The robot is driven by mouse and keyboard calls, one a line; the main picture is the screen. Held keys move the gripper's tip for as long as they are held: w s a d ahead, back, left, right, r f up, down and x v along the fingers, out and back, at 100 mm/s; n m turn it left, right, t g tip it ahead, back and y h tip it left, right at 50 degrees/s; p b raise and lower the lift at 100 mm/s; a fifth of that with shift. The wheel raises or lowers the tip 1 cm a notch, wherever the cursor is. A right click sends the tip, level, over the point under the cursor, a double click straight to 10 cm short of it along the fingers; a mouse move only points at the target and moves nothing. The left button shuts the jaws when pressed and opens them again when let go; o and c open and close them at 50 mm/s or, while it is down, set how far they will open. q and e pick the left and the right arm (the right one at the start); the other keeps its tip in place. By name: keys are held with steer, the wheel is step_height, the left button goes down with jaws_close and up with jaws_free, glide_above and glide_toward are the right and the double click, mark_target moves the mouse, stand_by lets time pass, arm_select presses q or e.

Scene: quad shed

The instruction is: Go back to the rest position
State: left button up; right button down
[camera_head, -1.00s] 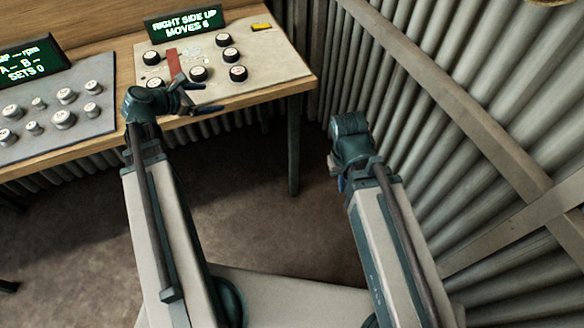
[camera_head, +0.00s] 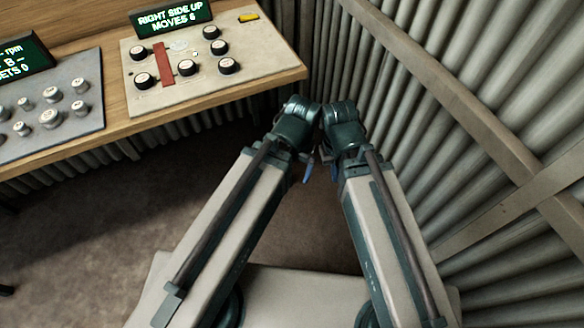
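My two arms reach forward from the bottom of the head view, and their dark green wrists meet close together in front of the table's right end. No held object is visible. Both wrists are apart from the table and its panels.
The wooden table (camera_head: 128,128) carries a pale board (camera_head: 200,88) with several black-and-white discs, a red strip (camera_head: 163,65) and a display (camera_head: 170,19) reading "MOVES 6". A grey knob panel (camera_head: 80,124) is left. Corrugated wall (camera_head: 400,100) stands close on the right.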

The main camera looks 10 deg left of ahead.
stand_by(0.3)
step_height(320, 180, up, 8)
steer(key=p, duration=0.8)
